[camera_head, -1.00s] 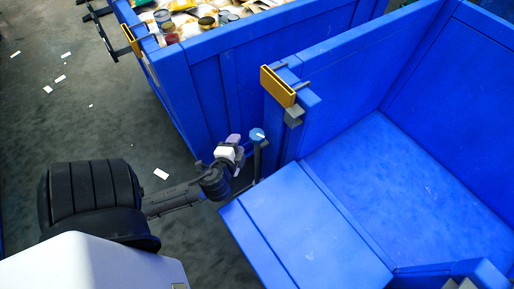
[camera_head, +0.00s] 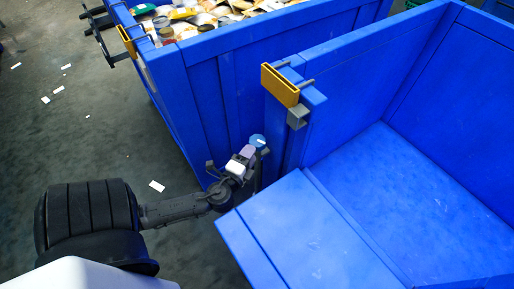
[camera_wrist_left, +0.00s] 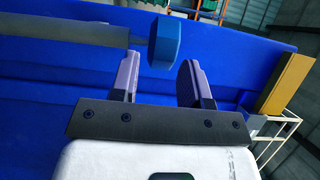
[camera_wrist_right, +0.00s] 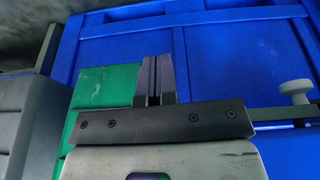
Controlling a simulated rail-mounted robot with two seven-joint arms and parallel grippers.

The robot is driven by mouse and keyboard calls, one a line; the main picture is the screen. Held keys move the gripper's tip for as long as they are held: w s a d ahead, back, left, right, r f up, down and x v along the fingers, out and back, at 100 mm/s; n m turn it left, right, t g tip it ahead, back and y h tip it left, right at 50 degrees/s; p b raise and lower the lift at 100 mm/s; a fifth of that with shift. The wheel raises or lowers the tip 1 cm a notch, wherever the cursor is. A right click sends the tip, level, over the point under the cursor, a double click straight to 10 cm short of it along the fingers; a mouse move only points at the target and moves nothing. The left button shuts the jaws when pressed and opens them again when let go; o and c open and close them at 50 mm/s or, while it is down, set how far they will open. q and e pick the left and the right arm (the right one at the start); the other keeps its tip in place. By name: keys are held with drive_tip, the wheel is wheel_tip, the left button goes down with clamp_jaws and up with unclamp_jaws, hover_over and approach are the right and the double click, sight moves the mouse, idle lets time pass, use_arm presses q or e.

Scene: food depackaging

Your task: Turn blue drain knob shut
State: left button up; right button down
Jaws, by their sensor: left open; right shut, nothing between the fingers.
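The blue drain knob (camera_head: 258,141) stands on a thin post beside the corner of the empty blue container. My left gripper (camera_head: 246,157) is right beside the knob in the head view. In the left wrist view the knob (camera_wrist_left: 165,43) shows as a dark blue faceted block, roughly centred between the open purple fingers (camera_wrist_left: 159,68) and at or just past their tips. I cannot tell whether the fingers touch it. My right gripper (camera_wrist_right: 158,72) is shut and empty in the right wrist view, out of the head view.
The empty blue container (camera_head: 400,190) fills the right side, with a yellow bracket (camera_head: 280,85) on its corner. A second blue container (camera_head: 230,85) full of food packages (camera_head: 205,15) stands behind. A green panel (camera_wrist_right: 105,95) and a pale round knob (camera_wrist_right: 296,91) show near my right gripper.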

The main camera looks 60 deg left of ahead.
sight(257, 143)
use_arm(q)
drive_tip(key=b+x, duration=0.1)
drive_tip(key=x, duration=0.3)
drive_tip(key=shift+w+a, duration=0.15)
drive_tip(key=shift+w, duration=0.05)
drive_tip(key=shift+w+a, duration=0.25)
drive_tip(key=shift+w, duration=0.15)
drive_tip(key=shift+w+a+r, duration=0.1)
drive_tip(key=shift+w, duration=0.05)
drive_tip(key=c, duration=0.6)
